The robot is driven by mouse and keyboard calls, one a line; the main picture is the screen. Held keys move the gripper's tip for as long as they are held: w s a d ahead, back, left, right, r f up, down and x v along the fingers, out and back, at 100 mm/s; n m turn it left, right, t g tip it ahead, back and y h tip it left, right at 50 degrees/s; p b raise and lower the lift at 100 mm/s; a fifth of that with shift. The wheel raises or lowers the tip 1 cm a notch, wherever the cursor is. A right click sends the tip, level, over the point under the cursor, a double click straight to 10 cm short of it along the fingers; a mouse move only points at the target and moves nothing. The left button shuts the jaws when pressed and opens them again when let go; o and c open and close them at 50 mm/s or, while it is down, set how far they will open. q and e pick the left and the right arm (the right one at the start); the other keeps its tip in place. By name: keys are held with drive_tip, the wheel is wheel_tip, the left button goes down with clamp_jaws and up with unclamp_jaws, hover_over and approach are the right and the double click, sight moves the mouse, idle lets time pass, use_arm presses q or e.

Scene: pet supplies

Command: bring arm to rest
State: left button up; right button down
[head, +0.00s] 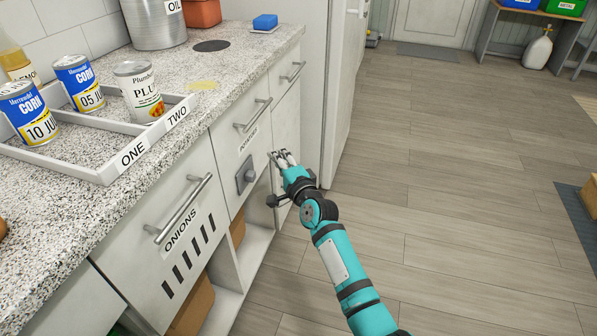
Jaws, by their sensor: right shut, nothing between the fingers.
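My right gripper (281,158) is shut and empty. It is at the end of my teal right arm, which comes in from the lower right. In the picture it lies in front of the cabinet fronts, just right of the drawer labelled POTATOES (240,123). I cannot tell whether it touches the cabinet door. My left gripper is not in view.
The speckled counter (70,218) carries a white tray (105,172) with several cans, a metal pot labelled OIL (153,25) and a blue sponge (264,21). Handles, such as that on the ONIONS drawer (180,210), stick out. The wooden floor (440,170) is largely clear.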

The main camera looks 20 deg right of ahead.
use_arm(q)
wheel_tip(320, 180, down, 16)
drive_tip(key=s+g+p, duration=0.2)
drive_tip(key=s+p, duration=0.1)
drive_tip(key=p, duration=1)
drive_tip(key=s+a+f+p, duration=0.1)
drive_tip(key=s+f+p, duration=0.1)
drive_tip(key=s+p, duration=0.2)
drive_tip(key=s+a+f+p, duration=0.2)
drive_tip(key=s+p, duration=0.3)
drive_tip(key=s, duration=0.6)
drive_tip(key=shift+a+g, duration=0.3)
use_arm(e)
drive_tip(key=s+d+f+n+g+h, duration=0.1)
drive_tip(key=s+d+f+n+g, duration=0.2)
drive_tip(key=s+f, duration=0.8)
drive_tip(key=s+d+f+n+g+h, duration=0.1)
drive_tip(key=s+d+f+n+g, duration=0.2)
drive_tip(key=s, duration=2.8)
drive_tip(key=s+d+f+n+g+h, duration=0.1)
drive_tip(key=s+d+f+n+g, duration=0.2)
drive_tip(key=s+f+n+g, duration=0.7)
drive_tip(key=s+f+n, duration=0.2)
drive_tip(key=s+f, duration=0.8)
drive_tip(key=s, duration=0.1)
drive_tip(key=shift+s+f+g, duration=0.2)
drive_tip(key=shift+s+g, duration=0.05)
drive_tip(key=shift+g, duration=0.05)
